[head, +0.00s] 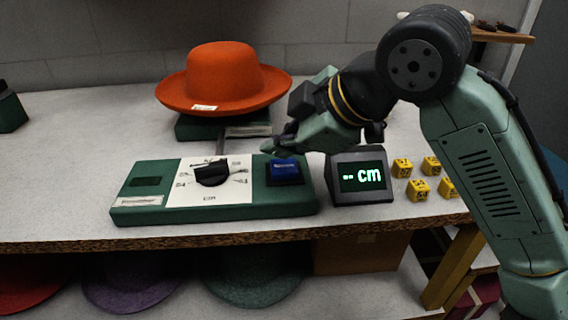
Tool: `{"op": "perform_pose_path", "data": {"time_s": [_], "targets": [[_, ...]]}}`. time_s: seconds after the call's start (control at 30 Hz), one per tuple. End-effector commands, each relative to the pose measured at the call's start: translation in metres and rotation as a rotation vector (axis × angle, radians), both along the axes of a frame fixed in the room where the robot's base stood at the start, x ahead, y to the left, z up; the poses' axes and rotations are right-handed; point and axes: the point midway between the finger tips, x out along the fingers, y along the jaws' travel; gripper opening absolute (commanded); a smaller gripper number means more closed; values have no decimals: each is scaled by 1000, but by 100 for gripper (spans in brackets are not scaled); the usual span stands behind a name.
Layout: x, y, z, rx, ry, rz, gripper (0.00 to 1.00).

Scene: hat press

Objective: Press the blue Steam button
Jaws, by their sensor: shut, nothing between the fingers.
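The blue button (284,167) sits in a dark square housing at the right end of a green control panel (130,213). Its label is too small to read. My gripper (272,147) is shut and empty. It is just behind and above the blue button in the picture; I cannot tell whether it touches it. A black dial (211,174) on a white plate with markings is left of the button.
Several yellow cubes (418,189) lie farther right. An orange hat (222,78) rests on a green stand (195,128) behind the panel. Hats lie on a lower shelf.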

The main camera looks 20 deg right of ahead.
Motion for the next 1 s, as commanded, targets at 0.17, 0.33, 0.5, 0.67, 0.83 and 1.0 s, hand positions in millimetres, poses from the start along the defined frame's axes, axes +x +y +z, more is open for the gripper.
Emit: {"op": "perform_pose_path", "data": {"time_s": [0.17, 0.33, 0.5, 0.67, 0.83, 1.0], "targets": [[0, 0, -2, 0, 0, 0, 0], [0, 0, -8, 3, -1, 1, 0], [0, 0, -8, 0, 0, 0, 0], [0, 0, -8, 0, 0, 0, 0], [0, 0, -10, 0, 0, 0, 0], [0, 0, -12, 0, 0, 0, 0]]}}
